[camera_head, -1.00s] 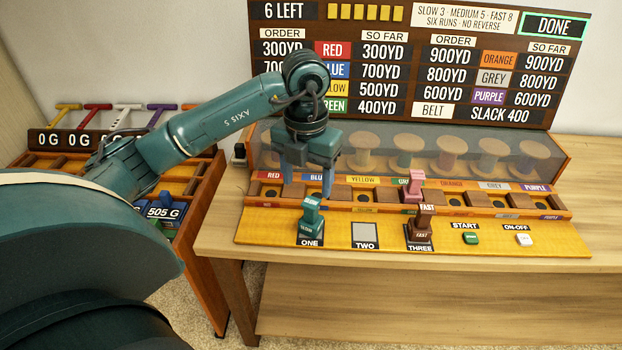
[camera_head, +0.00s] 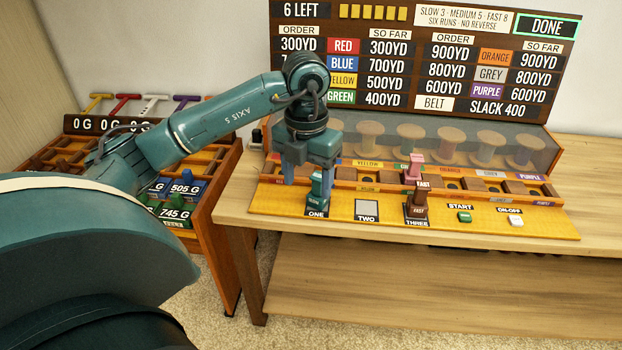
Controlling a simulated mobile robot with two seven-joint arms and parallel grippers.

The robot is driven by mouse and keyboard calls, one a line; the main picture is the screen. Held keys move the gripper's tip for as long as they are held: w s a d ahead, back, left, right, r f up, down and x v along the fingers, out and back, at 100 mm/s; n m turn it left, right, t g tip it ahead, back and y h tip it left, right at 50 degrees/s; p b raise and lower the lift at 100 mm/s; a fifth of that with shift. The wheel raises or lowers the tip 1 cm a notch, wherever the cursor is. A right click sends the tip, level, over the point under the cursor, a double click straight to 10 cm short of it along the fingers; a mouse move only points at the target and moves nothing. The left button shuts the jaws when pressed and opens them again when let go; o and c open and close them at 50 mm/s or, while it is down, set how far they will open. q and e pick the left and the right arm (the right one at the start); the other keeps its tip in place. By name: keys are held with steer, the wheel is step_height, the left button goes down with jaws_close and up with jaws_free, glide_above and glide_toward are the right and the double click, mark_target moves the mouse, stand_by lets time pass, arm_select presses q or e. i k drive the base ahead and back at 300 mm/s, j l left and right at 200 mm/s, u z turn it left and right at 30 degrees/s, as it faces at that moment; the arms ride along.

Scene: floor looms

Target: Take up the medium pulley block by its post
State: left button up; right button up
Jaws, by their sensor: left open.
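A teal block with an upright post (camera_head: 317,190) stands on the place marked ONE at the left end of the yellow panel. Its speed label is too small to read, so I cannot tell for sure that it is the medium one. A dark brown block marked FAST (camera_head: 416,208) stands on place THREE. Place TWO (camera_head: 367,209) is an empty grey pad. My left gripper (camera_head: 309,176) is open, pointing down right by the teal block. The post overlaps its right finger in the picture; I cannot tell whether they touch. My right gripper is out of view.
A pink piece (camera_head: 413,169) stands in the row of slots behind the brown block. START (camera_head: 465,217) and ON-OFF (camera_head: 516,221) buttons lie to the right. Spools stand behind a clear cover. A weight rack (camera_head: 215,195) stands at the left. The lower shelf is clear.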

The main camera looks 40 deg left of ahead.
mark_target(409, 176)
steer(key=i+j, duration=0.15)
steer(key=i, duration=0.3)
steer(key=i+j+z, duration=0.15)
steer(key=i, duration=0.25)
steer(key=i+j, duration=0.25)
steer(key=i, duration=0.2)
steer(key=z, duration=0.05)
